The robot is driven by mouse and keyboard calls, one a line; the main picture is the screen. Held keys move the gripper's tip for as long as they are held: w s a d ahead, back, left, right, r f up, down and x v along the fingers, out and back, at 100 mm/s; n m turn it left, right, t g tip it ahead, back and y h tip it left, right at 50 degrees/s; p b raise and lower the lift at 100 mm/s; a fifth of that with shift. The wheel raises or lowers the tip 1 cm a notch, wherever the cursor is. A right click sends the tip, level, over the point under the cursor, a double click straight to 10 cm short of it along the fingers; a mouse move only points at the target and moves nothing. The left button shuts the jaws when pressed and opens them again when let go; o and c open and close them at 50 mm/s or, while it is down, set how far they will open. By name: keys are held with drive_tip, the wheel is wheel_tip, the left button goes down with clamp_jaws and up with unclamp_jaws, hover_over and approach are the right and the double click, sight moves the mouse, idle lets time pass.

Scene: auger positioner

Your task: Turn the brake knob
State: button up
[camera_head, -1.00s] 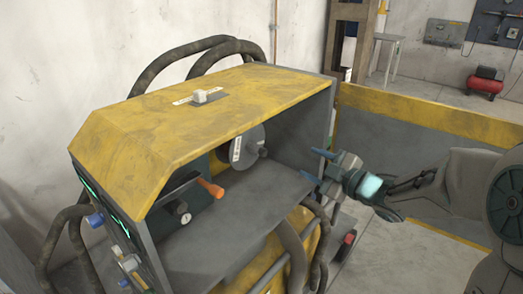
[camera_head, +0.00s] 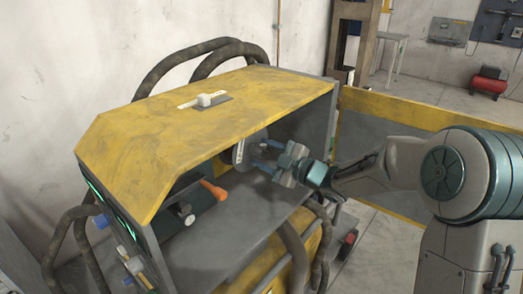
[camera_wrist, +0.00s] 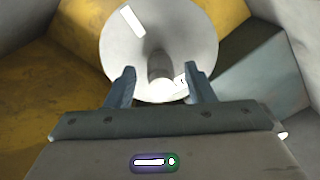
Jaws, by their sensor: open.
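The brake knob is a small grey cylinder (camera_wrist: 161,72) that sticks out from a round pale disc (camera_wrist: 190,35) inside the yellow machine housing. In the head view the disc (camera_head: 240,154) is partly hidden by the housing roof and my gripper, and I cannot make out the knob there. My gripper (camera_head: 266,155) reaches into the open side of the housing. In the wrist view my gripper (camera_wrist: 161,85) is open, its two fingers apart on either side of the knob's line. Whether they touch the knob I cannot tell.
The yellow housing roof (camera_head: 160,125) overhangs the disc, and a grey shelf (camera_head: 225,240) lies below. An orange-handled lever (camera_head: 213,190) stands left of the disc. Thick hoses (camera_head: 318,240) run by the front right.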

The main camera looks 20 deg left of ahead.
drive_tip(key=shift+x, duration=0.9)
drive_tip(key=c, duration=1)
drive_tip(key=shift+m, duration=0.4)
drive_tip(key=m+p, duration=0.2)
drive_tip(key=m, duration=0.3)
drive_tip(key=shift+m, duration=0.4)
drive_tip(key=m+p, duration=0.2)
drive_tip(key=m, duration=0.2)
drive_tip(key=shift+m+p, duration=0.8)
drive_tip(key=shift+m, duration=0.7)
drive_tip(key=shift+f+m, duration=0.1)
drive_tip(key=shift+m, duration=0.2)
